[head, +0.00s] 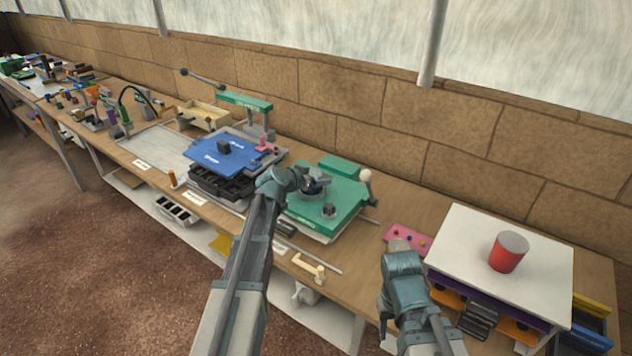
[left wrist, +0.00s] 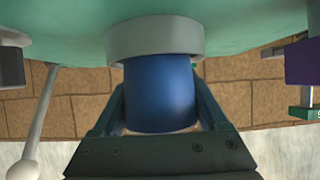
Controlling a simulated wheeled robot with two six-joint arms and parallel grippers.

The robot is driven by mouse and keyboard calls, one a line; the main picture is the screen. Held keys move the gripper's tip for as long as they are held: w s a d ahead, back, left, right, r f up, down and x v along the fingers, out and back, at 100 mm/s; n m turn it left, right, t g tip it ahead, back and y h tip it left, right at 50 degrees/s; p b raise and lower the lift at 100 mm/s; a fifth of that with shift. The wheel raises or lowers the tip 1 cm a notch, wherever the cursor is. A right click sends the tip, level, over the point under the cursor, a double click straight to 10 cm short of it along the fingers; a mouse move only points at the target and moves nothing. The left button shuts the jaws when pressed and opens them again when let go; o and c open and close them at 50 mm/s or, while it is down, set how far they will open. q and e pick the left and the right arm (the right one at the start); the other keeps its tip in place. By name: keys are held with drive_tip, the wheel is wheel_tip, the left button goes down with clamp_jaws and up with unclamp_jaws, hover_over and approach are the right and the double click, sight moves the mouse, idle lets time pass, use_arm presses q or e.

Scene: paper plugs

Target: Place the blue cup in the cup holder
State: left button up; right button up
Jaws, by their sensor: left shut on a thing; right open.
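The blue cup (left wrist: 160,98) is between the fingers of my left gripper (left wrist: 161,108), which is shut on it. The cup's far end meets the pale grey ring-shaped cup holder (left wrist: 153,36) on the green board. The ring hides that end, so I cannot tell how deep it sits. In the head view my left gripper (head: 314,184) is over the green board (head: 340,196), and a little of the blue cup (head: 312,190) shows there. My right gripper (head: 399,250) is open, beside the pink board and away from the cup; its fingers are hard to make out.
A blue board (head: 215,158) on a black stand is left of the green board. A white knobbed lever (head: 365,176) rises at the green board's right. A red cup (head: 507,253) stands on a white box top (head: 470,250). A pink board (head: 408,237) lies between.

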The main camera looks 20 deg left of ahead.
use_arm(q)
drive_tip(key=shift+f, duration=0.15)
drive_tip(key=o, duration=1.2)
drive_tip(key=shift+o, duration=0.2)
drive_tip(key=shift+r, duration=0.35)
drive_tip(key=p+v, duration=0.5)
drive_tip(key=v, duration=0.5)
drive_tip(key=shift+s+r, duration=0.1)
drive_tip(key=shift+s, duration=0.25)
drive_tip(key=shift+s+a+r+p, duration=0.15)
drive_tip(key=shift+s+a+p, duration=0.15)
drive_tip(key=shift+s+p, duration=0.15)
